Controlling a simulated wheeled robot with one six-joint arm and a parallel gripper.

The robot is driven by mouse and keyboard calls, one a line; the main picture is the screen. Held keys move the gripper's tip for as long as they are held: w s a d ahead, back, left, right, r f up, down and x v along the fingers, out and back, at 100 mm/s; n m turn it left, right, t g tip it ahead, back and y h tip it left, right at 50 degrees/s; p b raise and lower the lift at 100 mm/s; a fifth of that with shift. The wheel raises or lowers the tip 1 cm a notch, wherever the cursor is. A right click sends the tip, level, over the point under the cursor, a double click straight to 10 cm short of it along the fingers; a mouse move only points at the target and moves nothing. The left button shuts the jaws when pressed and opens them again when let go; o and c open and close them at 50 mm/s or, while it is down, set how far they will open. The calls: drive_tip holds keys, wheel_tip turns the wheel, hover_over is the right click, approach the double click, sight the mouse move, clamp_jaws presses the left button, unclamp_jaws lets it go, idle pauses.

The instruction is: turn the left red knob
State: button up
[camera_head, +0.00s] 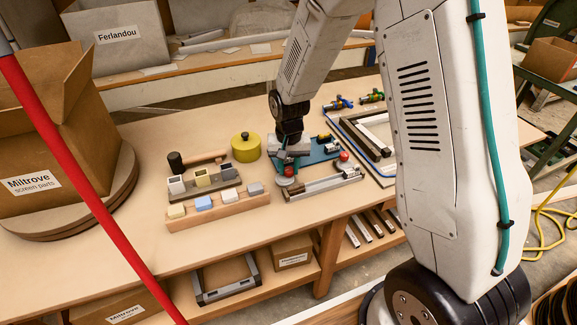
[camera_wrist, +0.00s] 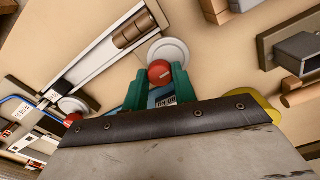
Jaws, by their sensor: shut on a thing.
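The left red knob (camera_head: 289,170) sits at the left end of a metal fixture (camera_head: 322,184) on the bench. My gripper (camera_head: 289,165) reaches down over it from behind. In the wrist view the left red knob (camera_wrist: 160,72) is between the green fingertips of my gripper (camera_wrist: 160,76), which are shut on it. A pale round disc shows beside the knob. The second red knob (camera_head: 344,156) is at the right of the fixture, apart from my gripper; it also shows in the wrist view (camera_wrist: 72,119). The knob's lower part is hidden.
A blue plate (camera_head: 320,152) lies behind the fixture. A wooden block rack (camera_head: 217,210) and a yellow round tin (camera_head: 245,147) stand to the left. A screen frame (camera_head: 372,141) lies to the right.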

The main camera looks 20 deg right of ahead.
sight(289, 169)
drive_tip(key=shift+m, duration=0.4)
drive_tip(key=o, duration=1)
drive_tip(key=shift+r, duration=0.1)
wheel_tip(289, 169, up, 8)
drive_tip(key=shift+f, duration=0.15)
